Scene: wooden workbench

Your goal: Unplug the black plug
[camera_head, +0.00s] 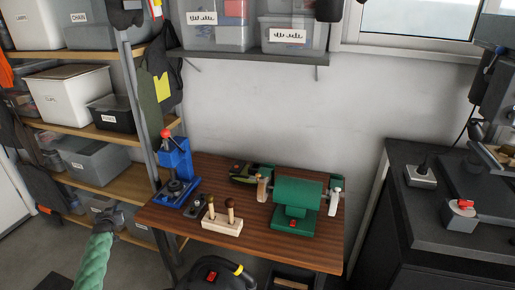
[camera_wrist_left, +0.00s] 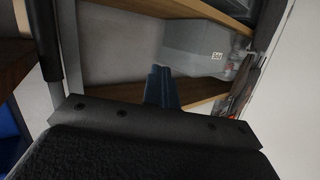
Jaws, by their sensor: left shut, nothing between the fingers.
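A black plug (camera_head: 423,167) sits on a pale socket box (camera_head: 420,177) on top of the dark cabinet at the right of the head view. A dark cable runs up from the plug. My left gripper (camera_head: 113,211) is at the lower left of the head view, in front of the wooden shelves and far from the plug. In the left wrist view its dark fingers (camera_wrist_left: 162,86) are together with nothing between them, pointing toward the shelves. The plug is not in the left wrist view. My right gripper is in neither view.
The wooden workbench (camera_head: 160,221) holds a blue press (camera_head: 175,170), a green machine (camera_head: 298,193) and a wooden block with handled tools (camera_head: 222,224). A grey box with a red knob (camera_head: 461,212) stands near the socket box. Shelves with bins (camera_head: 68,95) fill the left.

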